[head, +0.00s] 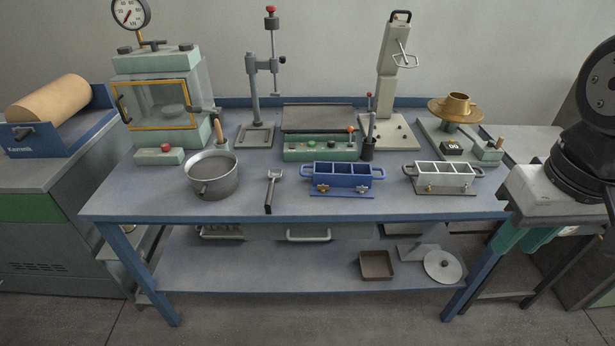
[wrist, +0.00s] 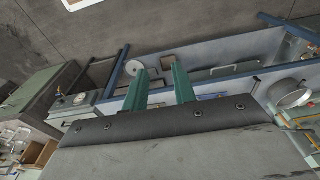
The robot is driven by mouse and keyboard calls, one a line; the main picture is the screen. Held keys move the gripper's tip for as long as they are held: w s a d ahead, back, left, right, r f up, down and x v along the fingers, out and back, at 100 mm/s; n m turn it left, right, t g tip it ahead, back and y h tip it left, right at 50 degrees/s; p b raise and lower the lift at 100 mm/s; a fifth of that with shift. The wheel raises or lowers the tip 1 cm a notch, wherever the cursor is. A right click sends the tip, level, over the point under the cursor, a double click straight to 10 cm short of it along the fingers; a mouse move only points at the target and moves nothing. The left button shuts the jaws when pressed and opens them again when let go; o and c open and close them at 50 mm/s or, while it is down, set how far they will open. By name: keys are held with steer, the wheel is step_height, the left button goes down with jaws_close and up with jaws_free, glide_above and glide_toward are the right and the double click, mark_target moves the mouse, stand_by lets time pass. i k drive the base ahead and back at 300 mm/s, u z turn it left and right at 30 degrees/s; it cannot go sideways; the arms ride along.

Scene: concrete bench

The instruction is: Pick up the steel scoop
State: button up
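The steel scoop (head: 272,188) lies on the blue bench top near its front edge, left of the blue mould. Its metal head points to the back and its dark handle to the front. My gripper (wrist: 160,68) shows two green fingers spread apart with nothing seen between them in the wrist view. In the head view my gripper (head: 515,240) is at the right, beside the bench's front right corner, far from the scoop. I cannot make out the scoop in the wrist view.
A steel pot (head: 211,178) stands left of the scoop. A blue three-gang mould (head: 342,178) and a grey one (head: 443,180) stand to its right. Behind are a green control box (head: 318,150) and a tall stand (head: 256,110). The bench front around the scoop is clear.

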mark_target(275, 174)
steer(key=k, duration=0.55)
steer(key=u, duration=0.7)
steer(key=i, duration=1.25)
steer(key=z, duration=0.1)
